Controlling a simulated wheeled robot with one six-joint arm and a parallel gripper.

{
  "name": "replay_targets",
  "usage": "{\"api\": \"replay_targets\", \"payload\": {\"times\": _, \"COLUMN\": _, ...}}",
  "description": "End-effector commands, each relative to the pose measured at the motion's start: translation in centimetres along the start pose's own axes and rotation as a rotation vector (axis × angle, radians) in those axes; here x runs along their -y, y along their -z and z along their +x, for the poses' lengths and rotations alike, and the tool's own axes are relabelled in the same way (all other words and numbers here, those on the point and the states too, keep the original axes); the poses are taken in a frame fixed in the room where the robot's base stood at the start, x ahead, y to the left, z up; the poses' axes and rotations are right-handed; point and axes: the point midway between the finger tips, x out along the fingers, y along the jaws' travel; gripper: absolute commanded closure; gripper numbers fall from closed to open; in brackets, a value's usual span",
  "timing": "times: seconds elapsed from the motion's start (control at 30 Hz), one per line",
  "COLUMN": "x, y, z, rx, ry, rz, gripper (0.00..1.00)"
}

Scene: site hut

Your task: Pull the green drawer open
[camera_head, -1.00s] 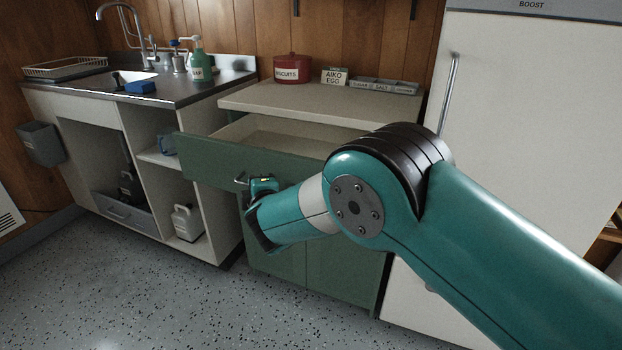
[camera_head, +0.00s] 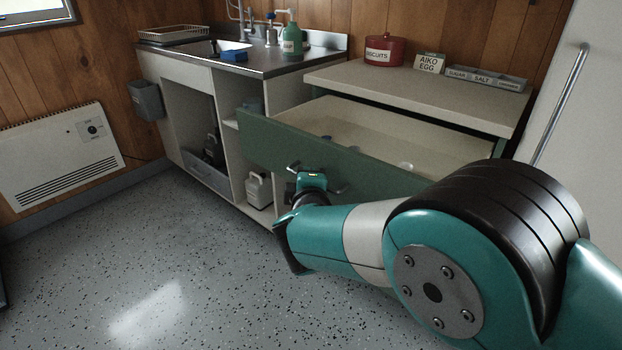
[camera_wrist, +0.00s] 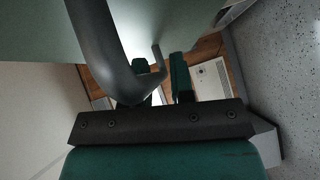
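The green drawer (camera_head: 268,138) stands well open under the pale counter in the head view. Its pale inside shows, with a few small items partly hidden behind the front. My gripper (camera_head: 312,182) is at the grey bar handle (camera_head: 340,192) on the drawer front, and handle ends show on both sides of it. In the wrist view the handle (camera_wrist: 98,45) looms large and curves in at my gripper's fingers (camera_wrist: 163,82), which look closed around it. The exact contact is partly hidden by the handle.
A sink unit (camera_head: 185,70) is to the left, and a tall white fridge (camera_head: 575,125) to the right. The speckled floor (camera_head: 160,250) at left is clear.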

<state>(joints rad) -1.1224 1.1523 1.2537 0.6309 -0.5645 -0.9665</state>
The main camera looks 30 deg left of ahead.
Motion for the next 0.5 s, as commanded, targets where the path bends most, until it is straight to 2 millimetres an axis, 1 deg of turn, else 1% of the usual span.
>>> {"api": "replay_targets", "payload": {"times": 0.03, "x": 0.0, "y": 0.0, "z": 0.0, "rx": 0.000, "ry": 0.000, "rz": 0.000, "gripper": 0.65}}
{"api": "replay_targets", "payload": {"times": 0.07, "x": 0.0, "y": -0.1, "z": 0.0, "rx": 0.001, "ry": -0.001, "rz": 0.000, "gripper": 0.63}}
{"api": "replay_targets", "payload": {"times": 0.33, "x": -0.1, "y": -0.4, "z": -0.1, "rx": 0.005, "ry": -0.002, "rz": 0.000, "gripper": 0.63}}
{"api": "replay_targets", "payload": {"times": 0.43, "x": -0.1, "y": -0.4, "z": -0.6, "rx": 0.006, "ry": -0.001, "rz": -0.002, "gripper": 0.63}}
{"api": "replay_targets", "payload": {"times": 0.5, "x": -0.1, "y": -0.3, "z": -1.4, "rx": 0.006, "ry": 0.001, "rz": -0.001, "gripper": 0.63}}
